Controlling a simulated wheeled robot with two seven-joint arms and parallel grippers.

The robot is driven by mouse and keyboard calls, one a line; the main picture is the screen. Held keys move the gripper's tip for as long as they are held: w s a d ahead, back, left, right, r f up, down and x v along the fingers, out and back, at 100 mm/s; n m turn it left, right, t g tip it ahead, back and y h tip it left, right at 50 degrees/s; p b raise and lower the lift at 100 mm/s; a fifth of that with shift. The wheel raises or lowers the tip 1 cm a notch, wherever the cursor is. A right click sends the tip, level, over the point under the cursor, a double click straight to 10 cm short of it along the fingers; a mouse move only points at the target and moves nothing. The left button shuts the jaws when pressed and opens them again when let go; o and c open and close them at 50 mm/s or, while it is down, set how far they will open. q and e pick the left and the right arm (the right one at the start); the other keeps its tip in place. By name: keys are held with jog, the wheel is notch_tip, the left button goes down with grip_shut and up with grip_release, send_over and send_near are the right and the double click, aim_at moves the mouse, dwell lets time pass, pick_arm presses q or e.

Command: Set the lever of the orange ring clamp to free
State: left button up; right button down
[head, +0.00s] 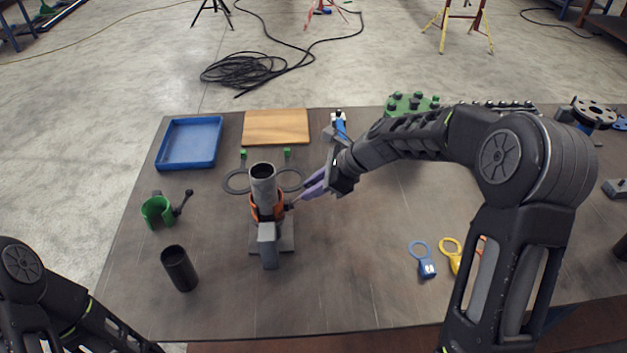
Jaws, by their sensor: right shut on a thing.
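The orange ring clamp (254,212) sits around the lower part of an upright grey pipe (263,172), which stands on a small flat base plate (288,243). The clamp's dark lever (289,206) sticks out on its right side. My right gripper (301,198), with purple fingers, reaches in from the right and is shut on the lever's end. The fingers partly cover the lever, so its exact setting cannot be told. My left arm shows at the lower left, but its gripper is out of view.
A green clamp (157,212) with a dark lever and a black cylinder (179,268) stand to the left. A blue tray (160,150) and wooden board (301,126) lie behind. Blue (427,268) and yellow (456,262) tags lie right. The front middle is clear.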

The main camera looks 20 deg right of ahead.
jog(key=shift+a, duration=0.1)
dwell(0.3)
jog(key=c, duration=1.2)
grip_release()
jog(key=shift+c, duration=0.2)
jog(key=shift+r, duration=0.1)
jog(key=b+v, duration=0.1)
jog(key=v, duration=0.6)
jog(key=shift+r, duration=0.25)
jog(key=shift+s+f, duration=0.1)
jog(key=shift+s, duration=0.05)
